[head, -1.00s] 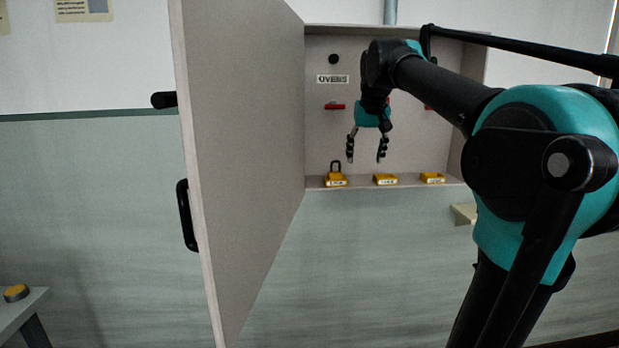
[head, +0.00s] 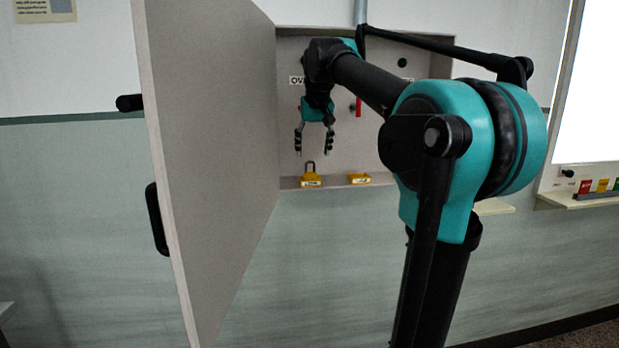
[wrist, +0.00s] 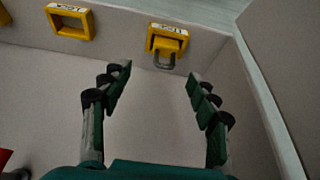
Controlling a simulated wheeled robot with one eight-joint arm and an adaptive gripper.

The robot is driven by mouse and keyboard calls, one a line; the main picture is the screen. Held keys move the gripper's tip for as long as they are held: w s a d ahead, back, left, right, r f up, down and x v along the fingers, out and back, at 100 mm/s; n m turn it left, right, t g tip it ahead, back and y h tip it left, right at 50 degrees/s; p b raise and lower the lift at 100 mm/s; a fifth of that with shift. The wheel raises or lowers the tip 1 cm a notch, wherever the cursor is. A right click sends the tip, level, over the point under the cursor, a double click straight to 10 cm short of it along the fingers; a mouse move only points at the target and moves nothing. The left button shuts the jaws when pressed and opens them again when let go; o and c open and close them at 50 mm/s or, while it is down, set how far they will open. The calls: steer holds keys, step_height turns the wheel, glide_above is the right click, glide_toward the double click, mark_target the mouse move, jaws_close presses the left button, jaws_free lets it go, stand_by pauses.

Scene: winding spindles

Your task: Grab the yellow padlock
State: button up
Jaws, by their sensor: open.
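A yellow padlock (head: 311,178) with a dark shackle stands on the cabinet's bottom ledge at the left, near the open door. It also shows in the wrist view (wrist: 167,40), label strip on its body and shackle toward my fingers. My gripper (head: 314,152) is open and empty, pointing down just above this padlock, not touching it. In the wrist view my gripper's fingers (wrist: 165,82) are spread to either side of the padlock's line. A second yellow piece (head: 358,179) with a label lies to its right; in the wrist view it is a yellow frame (wrist: 70,21).
The open cabinet door (head: 205,150) stands close on the left of my gripper. The cabinet (head: 290,120) has a red handle (head: 358,106) on its back panel. A shelf (head: 590,200) with colored items is at the right.

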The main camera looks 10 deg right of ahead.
mark_target(310, 164)
steer(key=shift+a+x, duration=0.15)
steer(key=shift+x, duration=1.65)
steer(key=shift+a+x, duration=0.15)
steer(key=shift+x, duration=1.65)
steer(key=shift+s, duration=0.2)
steer(key=c, duration=1.3)
